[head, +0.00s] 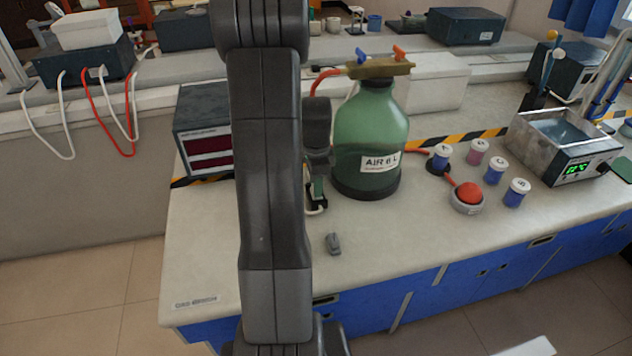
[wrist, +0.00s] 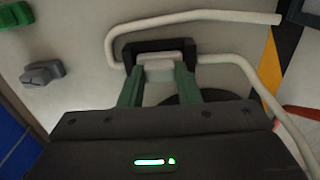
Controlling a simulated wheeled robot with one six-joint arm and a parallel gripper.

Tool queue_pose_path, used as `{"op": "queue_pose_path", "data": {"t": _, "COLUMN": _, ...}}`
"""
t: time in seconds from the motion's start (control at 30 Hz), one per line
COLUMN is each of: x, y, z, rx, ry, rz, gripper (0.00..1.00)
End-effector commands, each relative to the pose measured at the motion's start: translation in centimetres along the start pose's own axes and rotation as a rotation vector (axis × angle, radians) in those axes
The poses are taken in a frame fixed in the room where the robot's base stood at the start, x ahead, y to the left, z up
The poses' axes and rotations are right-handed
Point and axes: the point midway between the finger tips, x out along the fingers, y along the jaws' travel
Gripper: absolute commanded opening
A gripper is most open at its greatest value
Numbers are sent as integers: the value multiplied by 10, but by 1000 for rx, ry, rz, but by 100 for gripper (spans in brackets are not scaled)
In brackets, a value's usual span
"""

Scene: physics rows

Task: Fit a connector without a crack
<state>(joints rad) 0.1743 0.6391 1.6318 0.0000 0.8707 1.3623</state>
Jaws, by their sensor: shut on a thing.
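My gripper (wrist: 159,70) has green fingers closed on a pale grey connector (wrist: 159,61) in the wrist view. A black bracket or holder (wrist: 158,46) surrounds the connector's far side; I cannot tell how deep the connector sits in it. A white cable (wrist: 215,16) bends around the holder on the left. In the head view my gripper (head: 317,188) points down to the bench, just left of the green glass bottle (head: 372,135) labelled AIR 6 L. The connector is mostly hidden there. No crack is discernible at this size.
A small grey clip-like piece (head: 333,243) lies nearer the bench's front edge. A box with red displays (head: 208,150) stands left. Several lidded jars (head: 477,152), a red button (head: 469,193) and a metal bath (head: 563,137) stand right. The front bench surface is mostly clear.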

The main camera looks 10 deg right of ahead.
Motion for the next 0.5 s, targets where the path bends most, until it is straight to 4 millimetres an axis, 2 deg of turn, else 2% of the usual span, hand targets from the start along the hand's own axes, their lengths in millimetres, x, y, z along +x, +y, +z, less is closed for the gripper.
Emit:
{"op": "queue_pose_path", "data": {"t": 0.23, "x": 4, "y": 0, "z": 0, "rx": 0, "ry": 0, "rz": 0, "gripper": 8}}
{"op": "queue_pose_path", "data": {"t": 0.27, "x": 3, "y": 0, "z": 0, "rx": 0, "ry": 0, "rz": 0, "gripper": 34}}
{"op": "queue_pose_path", "data": {"t": 0.37, "x": 3, "y": 0, "z": 0, "rx": 0, "ry": 0, "rz": 0, "gripper": 53}}
{"op": "queue_pose_path", "data": {"t": 0.5, "x": 3, "y": 0, "z": 0, "rx": 0, "ry": 0, "rz": 0, "gripper": 55}}
